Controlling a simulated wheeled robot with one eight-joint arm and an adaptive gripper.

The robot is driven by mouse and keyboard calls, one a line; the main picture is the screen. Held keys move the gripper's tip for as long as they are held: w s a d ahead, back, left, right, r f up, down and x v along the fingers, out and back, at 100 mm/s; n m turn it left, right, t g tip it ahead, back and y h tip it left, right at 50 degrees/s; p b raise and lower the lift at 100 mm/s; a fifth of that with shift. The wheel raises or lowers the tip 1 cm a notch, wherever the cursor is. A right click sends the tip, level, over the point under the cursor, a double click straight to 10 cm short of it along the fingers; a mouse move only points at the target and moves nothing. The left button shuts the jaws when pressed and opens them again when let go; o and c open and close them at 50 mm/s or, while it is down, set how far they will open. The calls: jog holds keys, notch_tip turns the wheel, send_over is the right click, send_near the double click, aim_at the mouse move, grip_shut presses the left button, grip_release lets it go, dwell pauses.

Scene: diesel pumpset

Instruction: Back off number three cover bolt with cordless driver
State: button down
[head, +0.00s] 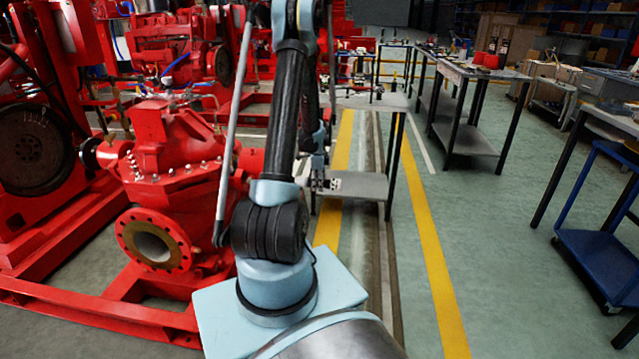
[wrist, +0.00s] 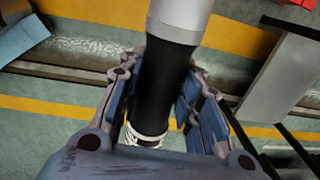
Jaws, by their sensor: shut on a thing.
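My gripper (wrist: 165,102) is shut on a thick black cylinder with a pale grey end, which looks like the body of the cordless driver (wrist: 166,75). Pale rings show at its near end. Blue-grey finger pads press on both sides of it. In the head view my arm hides most of the gripper, and I cannot make out the driver there. The red pump (head: 155,195) stands left of my arm, with several small cover bolts (head: 172,172) along its flange. Which is number three cannot be told. The gripper is apart from the pump.
Red engine pumpsets (head: 165,55) fill the left and back. A small grey table (head: 365,102) with a lower shelf stands just beyond my arm. Workbenches (head: 470,70) and a blue trolley (head: 600,250) are on the right. Green floor with yellow lines (head: 425,230) lies open between.

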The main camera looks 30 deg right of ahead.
aim_at(307, 178)
jog(key=shift+w+a, duration=0.7)
jog(key=shift+a, duration=0.25)
jog(key=shift+w+a, duration=0.7)
jog(key=shift+a, duration=0.2)
jog(key=shift+w+a+r, duration=0.1)
jog(key=shift+w+a, duration=0.2)
jog(key=shift+a, duration=0.15)
dwell(2.6)
jog(key=shift+s+d, duration=0.2)
jog(key=shift+d, duration=0.05)
dwell(1.6)
jog(key=shift+s+d, duration=0.75)
jog(key=shift+d, duration=0.25)
jog(key=shift+s+d, duration=0.75)
jog(key=shift+d, duration=0.25)
